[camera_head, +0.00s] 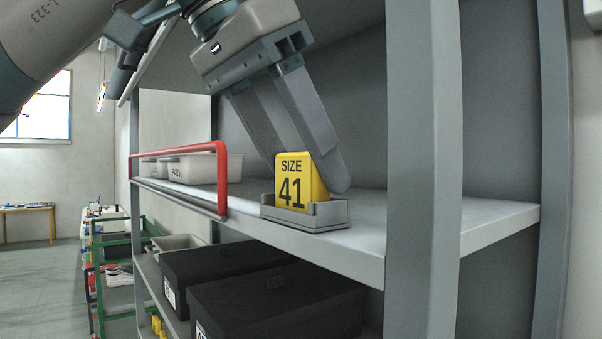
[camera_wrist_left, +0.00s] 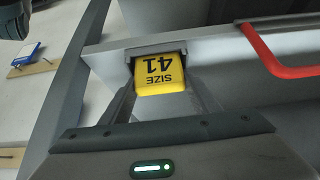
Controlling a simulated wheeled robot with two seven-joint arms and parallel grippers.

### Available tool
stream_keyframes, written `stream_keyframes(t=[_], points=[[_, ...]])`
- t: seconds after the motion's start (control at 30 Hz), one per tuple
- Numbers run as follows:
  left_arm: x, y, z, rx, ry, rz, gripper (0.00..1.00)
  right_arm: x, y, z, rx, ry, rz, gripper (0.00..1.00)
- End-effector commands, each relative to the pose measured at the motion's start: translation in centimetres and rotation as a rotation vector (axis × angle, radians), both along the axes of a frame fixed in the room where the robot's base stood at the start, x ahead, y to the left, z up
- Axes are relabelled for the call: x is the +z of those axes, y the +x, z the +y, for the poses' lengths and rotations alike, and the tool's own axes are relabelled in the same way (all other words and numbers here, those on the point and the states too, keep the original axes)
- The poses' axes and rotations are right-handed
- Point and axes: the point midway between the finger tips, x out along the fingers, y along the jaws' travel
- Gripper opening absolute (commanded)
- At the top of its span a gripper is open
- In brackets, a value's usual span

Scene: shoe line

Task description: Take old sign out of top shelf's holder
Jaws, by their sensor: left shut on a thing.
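The yellow sign reading "SIZE 41" (camera_head: 291,181) stands upright in the grey holder (camera_head: 333,214) on the top shelf (camera_head: 385,235). My left gripper (camera_head: 318,178) reaches down from above, its two fingers around the sign and shut on it. In the left wrist view the sign (camera_wrist_left: 160,74) shows upside down between the fingertips (camera_wrist_left: 160,92), with the holder (camera_wrist_left: 157,50) just beyond it. The sign's lower edge is hidden by the holder's front lip. My right gripper is in neither view.
A red rail (camera_head: 221,178) runs along the shelf's front edge left of the holder, before white bins (camera_head: 194,168). A grey upright post (camera_head: 423,170) stands right of the holder. Black boxes (camera_head: 275,302) fill the shelf below. The top shelf between holder and post is clear.

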Motion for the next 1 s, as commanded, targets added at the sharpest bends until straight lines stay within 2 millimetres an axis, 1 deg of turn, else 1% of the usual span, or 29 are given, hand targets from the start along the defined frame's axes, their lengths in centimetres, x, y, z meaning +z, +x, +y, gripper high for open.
stream_keyframes(t=[0.13, 0.27, 0.37, 0.5, 0.53, 0.73, 0.9, 1.0], points=[[0.4, 0.0, -0.1, 0.001, 0.0, -0.001, 0.32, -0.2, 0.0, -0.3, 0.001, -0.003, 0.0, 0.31], [1.2, -0.1, -0.1, -0.001, -0.001, -0.002, 0.32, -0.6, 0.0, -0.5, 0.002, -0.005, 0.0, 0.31], [2.1, -0.1, -0.1, -0.001, -0.002, 0.0, 0.32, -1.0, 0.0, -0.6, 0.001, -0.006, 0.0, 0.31], [3.8, -0.1, -0.1, -0.001, -0.001, 0.0, 0.32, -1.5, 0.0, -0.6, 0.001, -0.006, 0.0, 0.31], [4.1, -0.4, 0.0, -0.002, -0.002, -0.002, 0.32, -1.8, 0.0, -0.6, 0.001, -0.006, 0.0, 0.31], [6.5, -4.1, 2.4, -0.002, -0.002, -0.003, 0.32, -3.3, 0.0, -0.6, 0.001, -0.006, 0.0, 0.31], [8.6, -6.9, 4.1, -0.002, -0.001, -0.002, 0.32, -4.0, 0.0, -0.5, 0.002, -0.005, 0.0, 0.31], [9.5, -8.2, 4.9, -0.003, -0.001, -0.002, 0.32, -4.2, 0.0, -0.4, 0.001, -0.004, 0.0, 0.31]])
